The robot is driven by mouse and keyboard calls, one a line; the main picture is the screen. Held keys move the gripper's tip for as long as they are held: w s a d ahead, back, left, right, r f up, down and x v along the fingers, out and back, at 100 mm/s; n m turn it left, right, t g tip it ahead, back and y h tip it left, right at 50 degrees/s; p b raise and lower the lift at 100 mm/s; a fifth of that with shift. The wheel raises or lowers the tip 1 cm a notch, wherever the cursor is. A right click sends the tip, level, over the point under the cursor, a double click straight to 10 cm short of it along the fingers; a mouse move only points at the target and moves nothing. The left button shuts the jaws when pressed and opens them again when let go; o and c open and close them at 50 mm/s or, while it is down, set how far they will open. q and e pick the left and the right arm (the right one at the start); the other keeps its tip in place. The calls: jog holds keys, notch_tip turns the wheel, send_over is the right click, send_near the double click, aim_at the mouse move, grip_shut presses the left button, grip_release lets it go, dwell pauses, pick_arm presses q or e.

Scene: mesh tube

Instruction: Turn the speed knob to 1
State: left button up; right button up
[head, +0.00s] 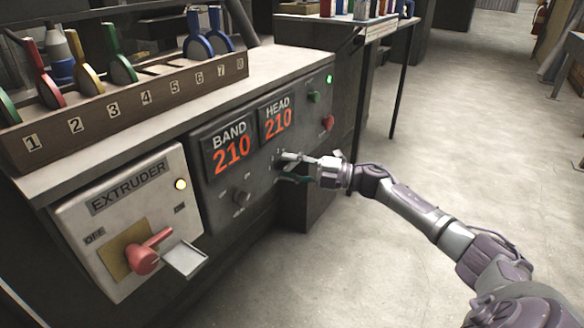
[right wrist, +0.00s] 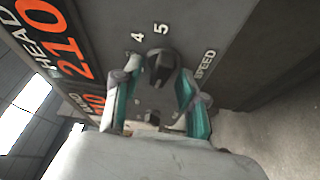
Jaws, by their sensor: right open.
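The dark speed knob (right wrist: 161,62) shows in the right wrist view on the grey panel, beside the word SPEED. The numbers 4 and 5 are readable above it; the other numbers are hidden. Which number it points to I cannot tell. My right gripper (right wrist: 158,82) is open, with one finger to each side of the knob; whether they touch it I cannot tell. In the head view my right gripper (head: 288,167) is at the panel below the HEAD display and largely covers the knob. My left gripper is not in view.
BAND (head: 231,150) and HEAD (head: 277,117) displays both read 210. Another knob (head: 240,198) sits below BAND. A green button (head: 314,97) and a red button (head: 328,122) are at the right. An extruder box (head: 130,220) with a red lever (head: 147,258) stands left. Open floor lies right.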

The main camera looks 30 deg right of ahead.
jog(key=v, duration=1.2)
